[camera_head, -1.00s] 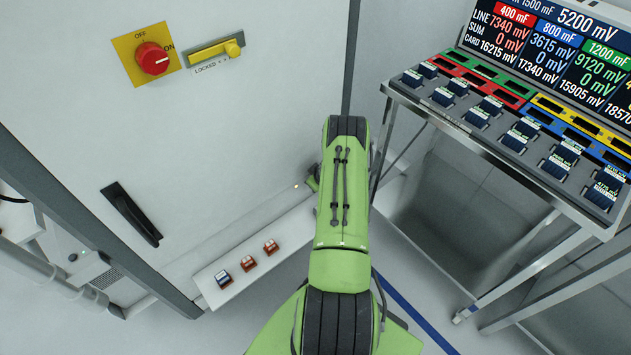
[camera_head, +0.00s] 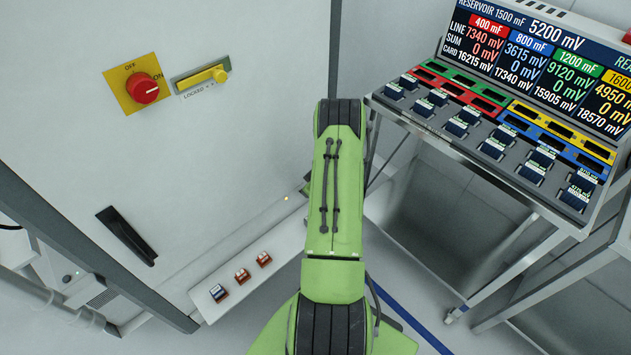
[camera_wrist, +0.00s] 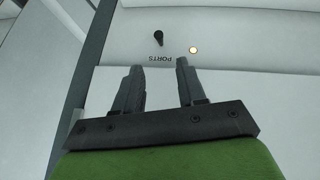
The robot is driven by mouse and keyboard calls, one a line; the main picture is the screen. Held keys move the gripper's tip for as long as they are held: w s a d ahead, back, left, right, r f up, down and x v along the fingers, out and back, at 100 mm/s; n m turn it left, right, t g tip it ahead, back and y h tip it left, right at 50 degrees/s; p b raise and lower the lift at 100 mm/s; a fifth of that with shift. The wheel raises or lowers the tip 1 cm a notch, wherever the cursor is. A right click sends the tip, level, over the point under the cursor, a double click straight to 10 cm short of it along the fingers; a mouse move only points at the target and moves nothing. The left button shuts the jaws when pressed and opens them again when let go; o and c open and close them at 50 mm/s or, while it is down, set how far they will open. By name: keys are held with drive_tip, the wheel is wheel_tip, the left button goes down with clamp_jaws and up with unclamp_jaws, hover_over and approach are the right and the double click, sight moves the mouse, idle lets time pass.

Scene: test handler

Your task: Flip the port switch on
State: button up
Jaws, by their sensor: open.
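The port switch (camera_wrist: 158,38) is a small black toggle on a white panel in the wrist view. I see no contact with the switch. In the head view my green arm hides the gripper and the switch; a small lit lamp (camera_head: 286,198) shows left of the arm.
A red rotary knob (camera_head: 142,90) on a yellow plate and a yellow latch (camera_head: 202,77) are on the cabinet door. Several small rocker-like blocks (camera_head: 242,275) sit on the low white ledge. A console (camera_head: 440,115) with a display stands at right.

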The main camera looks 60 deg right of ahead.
drive_tip(key=p+v, duration=0.1)
drive_tip(key=v, duration=0.5)
idle(0.3)
drive_tip(key=w+a+r+p, duration=0.1)
drive_tip(key=w+a+r, duration=0.2)
drive_tip(key=r, duration=0.3)
drive_tip(key=w+a+r+n+y+p, duration=0.1)
drive_tip(key=w+a+r, duration=0.15)
drive_tip(key=r, duration=0.25)
drive_tip(key=w+a+r+p, duration=0.1)
drive_tip(key=w+a+r, duration=0.1)
drive_tip(key=a+r, duration=0.3)
drive_tip(key=s+a+r+n+y+p, duration=0.1)
drive_tip(key=s+a+r+p, duration=0.15)
drive_tip(key=a+r, duration=1.25)
drive_tip(key=s+a+r+p, duration=0.1)
drive_tip(key=s+a+r, duration=0.4)
drive_tip(key=s, duration=0.3)
drive_tip(key=s+a+r+p, duration=0.2)
drive_tip(key=s+a+r, duration=0.4)
drive_tip(key=s+r, duration=0.1)
drive_tip(key=shift+s+r+m+y+p, duration=0.3)
drive_tip(key=shift+s+m+y, duration=0.1)
drive_tip(key=shift+s, duration=0.15)
